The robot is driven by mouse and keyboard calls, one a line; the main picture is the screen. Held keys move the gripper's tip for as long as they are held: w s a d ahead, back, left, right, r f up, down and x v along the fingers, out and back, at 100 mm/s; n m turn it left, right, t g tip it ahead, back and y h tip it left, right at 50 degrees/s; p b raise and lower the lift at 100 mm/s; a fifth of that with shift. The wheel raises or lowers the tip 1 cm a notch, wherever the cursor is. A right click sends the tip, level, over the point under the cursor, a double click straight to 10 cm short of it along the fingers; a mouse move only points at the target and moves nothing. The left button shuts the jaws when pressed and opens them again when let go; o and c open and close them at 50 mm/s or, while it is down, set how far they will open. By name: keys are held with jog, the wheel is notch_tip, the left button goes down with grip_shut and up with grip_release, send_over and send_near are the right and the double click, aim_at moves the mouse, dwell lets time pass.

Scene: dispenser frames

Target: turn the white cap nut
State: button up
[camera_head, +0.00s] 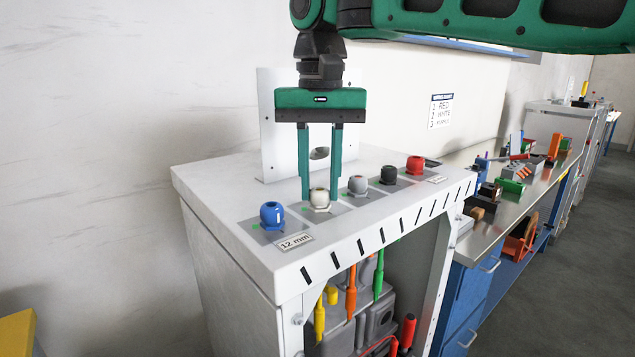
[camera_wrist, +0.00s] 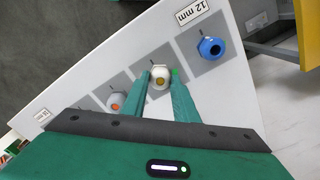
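The white cap nut (camera_head: 320,198) stands upright on a grey square on the white cabinet top, second from the left in a row. In the wrist view the white cap nut (camera_wrist: 160,84) shows a yellowish centre and lies between the fingertips. My gripper (camera_head: 320,194) points down with its two green fingers spread, one on each side of the nut. In the wrist view my gripper (camera_wrist: 161,78) looks open, with the fingers close beside the nut. I cannot tell whether either finger touches it.
A blue nut (camera_head: 272,215) stands left of the white one; a grey nut (camera_head: 357,185), a black nut (camera_head: 389,175) and a red nut (camera_head: 415,165) stand to the right. An upright metal plate (camera_head: 290,140) stands behind. A cluttered workbench (camera_head: 520,200) is at the right.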

jog(key=shift+n, duration=0.3)
jog(key=n, duration=0.5)
jog(key=shift+n, duration=0.3)
jog(key=n, duration=1.1)
jog(key=shift+d+f+n, duration=0.1)
jog(key=shift+n, duration=0.3)
jog(key=n, duration=0.5)
jog(key=shift+n, duration=0.3)
jog(key=o, duration=1)
jog(key=shift+w+f, duration=0.1)
jog(key=shift+o, duration=0.2)
jog(key=shift+r, duration=0.4)
